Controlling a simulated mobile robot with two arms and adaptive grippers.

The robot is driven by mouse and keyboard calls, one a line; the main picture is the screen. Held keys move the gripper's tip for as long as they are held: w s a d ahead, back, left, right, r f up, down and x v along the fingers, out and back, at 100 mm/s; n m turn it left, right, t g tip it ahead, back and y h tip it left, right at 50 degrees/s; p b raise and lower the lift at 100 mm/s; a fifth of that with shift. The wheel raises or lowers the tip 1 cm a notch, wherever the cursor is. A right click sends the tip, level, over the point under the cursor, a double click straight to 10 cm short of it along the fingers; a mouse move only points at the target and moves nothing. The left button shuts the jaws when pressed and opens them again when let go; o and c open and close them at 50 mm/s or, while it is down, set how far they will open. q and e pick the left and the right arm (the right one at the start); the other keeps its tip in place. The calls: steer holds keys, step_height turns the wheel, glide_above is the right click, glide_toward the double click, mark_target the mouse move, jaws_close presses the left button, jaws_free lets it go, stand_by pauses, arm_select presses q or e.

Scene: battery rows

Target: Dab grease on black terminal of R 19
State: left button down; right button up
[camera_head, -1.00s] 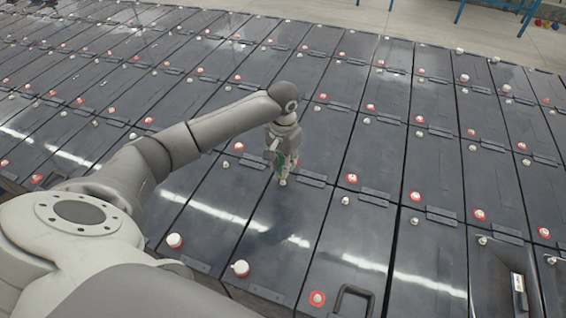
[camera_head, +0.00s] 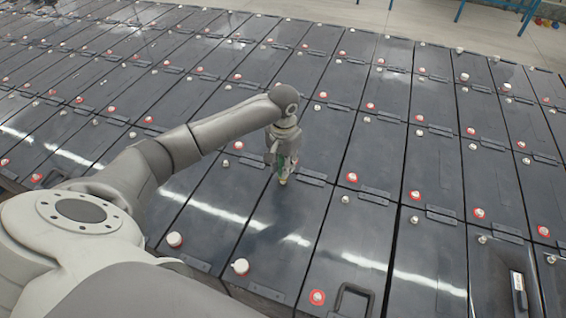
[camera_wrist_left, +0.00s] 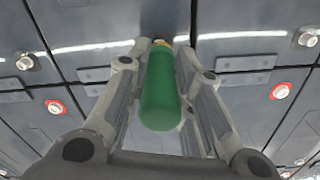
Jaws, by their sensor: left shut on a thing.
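My left gripper (camera_head: 283,168) reaches down over a dark battery in the middle of the head view. It is shut on a green grease bottle (camera_wrist_left: 160,92), which shows between its fingers in the left wrist view with a yellowish tip pointing away. In the head view the bottle's tip is right at a terminal near the battery's end, and the gripper mostly hides that terminal. I cannot tell whether the tip touches it. I can read no battery labels, so I cannot tell which one is R 19. My right gripper is not in view.
Rows of dark batteries fill the floor, with plain silver terminals (camera_head: 346,200) and red-ringed terminals (camera_head: 352,178). Black handles (camera_head: 353,297) stand up from batteries at the lower right.

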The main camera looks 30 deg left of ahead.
arm_select(q)
steer(key=shift+f, duration=0.4)
stand_by(1.4)
steer(key=shift+r, duration=4)
steer(key=shift+s, duration=0.1)
